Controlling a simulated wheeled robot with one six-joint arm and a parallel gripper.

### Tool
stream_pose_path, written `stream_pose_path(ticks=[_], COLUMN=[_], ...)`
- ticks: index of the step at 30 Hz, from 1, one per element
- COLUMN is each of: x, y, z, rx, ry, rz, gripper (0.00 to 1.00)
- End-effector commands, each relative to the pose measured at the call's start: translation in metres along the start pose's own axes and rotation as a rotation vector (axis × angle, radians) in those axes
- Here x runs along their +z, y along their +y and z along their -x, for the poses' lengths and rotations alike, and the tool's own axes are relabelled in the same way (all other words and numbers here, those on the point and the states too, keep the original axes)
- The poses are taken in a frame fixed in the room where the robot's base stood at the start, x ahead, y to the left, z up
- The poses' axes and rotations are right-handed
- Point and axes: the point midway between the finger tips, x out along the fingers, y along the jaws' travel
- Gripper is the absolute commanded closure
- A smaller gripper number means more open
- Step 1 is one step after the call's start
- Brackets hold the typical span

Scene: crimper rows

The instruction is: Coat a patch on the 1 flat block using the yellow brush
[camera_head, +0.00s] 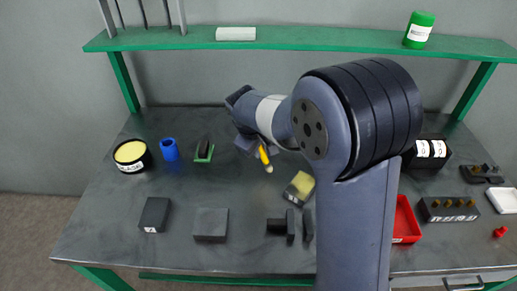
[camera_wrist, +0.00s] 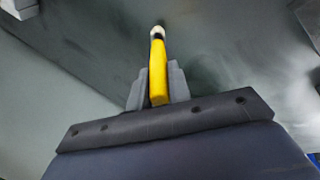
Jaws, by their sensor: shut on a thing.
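The yellow brush (camera_head: 264,155) points downward from my gripper (camera_head: 259,146), above the middle of the table. In the wrist view the brush (camera_wrist: 158,70) stands between the two grey fingers of my gripper (camera_wrist: 156,85), which are shut on it; its pale tip is clear of any surface there. A dark flat block (camera_head: 155,213) with a small white label lies at the front left; the label is too small to read surely. A block with a yellowish top (camera_head: 300,186) and a white label lies right of the brush, apart from it. A round black tub (camera_head: 132,155) with yellow contents stands at the left.
A plain dark block (camera_head: 210,225) and dark upright pieces (camera_head: 288,225) stand along the front. A blue cup (camera_head: 169,149) and a green-based black item (camera_head: 204,151) stand at the back left. A red tray (camera_head: 407,220) is partly behind my arm. A green shelf (camera_head: 300,38) spans the back.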

Motion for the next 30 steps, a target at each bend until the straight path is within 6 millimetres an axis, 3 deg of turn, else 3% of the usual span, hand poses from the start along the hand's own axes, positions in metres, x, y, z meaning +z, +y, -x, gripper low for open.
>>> stream_pose_path(ticks=[1,7,19,30], x=[-0.001,-0.001,0.001,0.001], y=[0.008,0.022,0.033,0.034], z=[0.018,0.058,0.088,0.089], rx=[0.004,0.002,0.002,0.002], ry=[0.006,0.003,0.001,0.0], rz=[-0.005,-0.005,-0.007,-0.008], gripper=[1.0,1.0,1.0,1.0])
